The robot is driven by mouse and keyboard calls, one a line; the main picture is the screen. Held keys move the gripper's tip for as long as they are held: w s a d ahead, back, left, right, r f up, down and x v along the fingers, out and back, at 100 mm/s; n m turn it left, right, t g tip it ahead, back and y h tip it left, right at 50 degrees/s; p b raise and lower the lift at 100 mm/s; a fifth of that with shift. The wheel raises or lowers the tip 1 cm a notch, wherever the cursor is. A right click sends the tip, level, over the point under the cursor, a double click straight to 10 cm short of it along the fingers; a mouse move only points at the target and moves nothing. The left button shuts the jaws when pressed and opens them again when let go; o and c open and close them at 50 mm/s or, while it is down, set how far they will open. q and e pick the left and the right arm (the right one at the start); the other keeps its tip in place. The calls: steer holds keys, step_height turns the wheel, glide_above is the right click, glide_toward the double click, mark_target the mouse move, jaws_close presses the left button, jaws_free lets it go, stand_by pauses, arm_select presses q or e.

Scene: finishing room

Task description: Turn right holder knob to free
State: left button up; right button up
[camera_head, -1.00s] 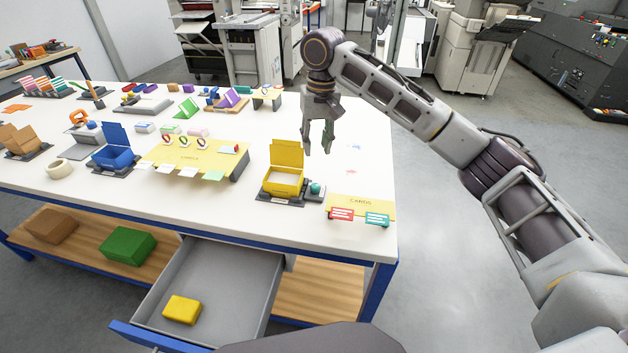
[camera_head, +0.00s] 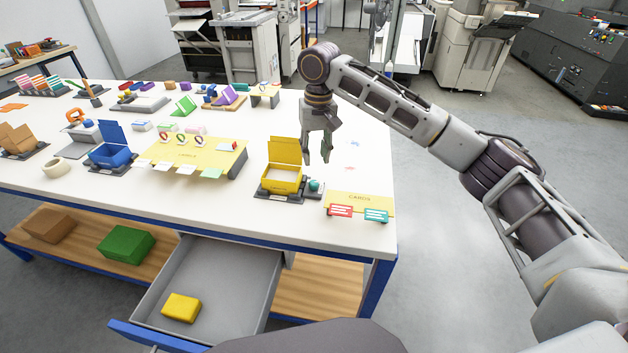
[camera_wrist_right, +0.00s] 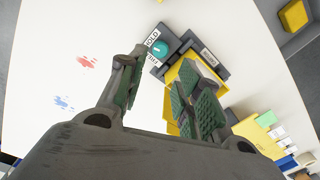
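The right holder is a dark base with a yellow open box (camera_head: 283,180) in it, near the right end of the table. Its teal knob (camera_head: 314,185) sits on the base's right side. In the right wrist view the knob (camera_wrist_right: 160,48) lies between HOLD and FREE labels, with a small white mark on it. My right gripper (camera_head: 318,160) is open and empty, pointing down above the table behind the knob. In the right wrist view its fingers (camera_wrist_right: 160,92) are spread, with the knob beyond them and not touched. My left gripper is not in view.
A yellow CARDS mat (camera_head: 360,199) with red and teal cards lies in front right of the knob. A blue box (camera_head: 113,153) stands in another holder at left. An open drawer (camera_head: 240,274) holds a yellow block (camera_head: 181,307). Red and blue marks lie on bare table to the right.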

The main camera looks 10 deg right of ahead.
mark_target(314, 182)
step_height(314, 182, down, 8)
steer(key=shift+a+r+b, duration=0.1)
steer(key=shift+a+b, duration=0.05)
steer(key=shift+b, duration=0.15)
steer(key=shift+f, duration=0.75)
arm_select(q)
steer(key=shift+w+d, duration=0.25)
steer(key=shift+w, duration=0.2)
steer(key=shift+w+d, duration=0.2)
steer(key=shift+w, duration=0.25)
arm_select(e)
steer(key=shift+f, duration=0.3)
jaws_close()
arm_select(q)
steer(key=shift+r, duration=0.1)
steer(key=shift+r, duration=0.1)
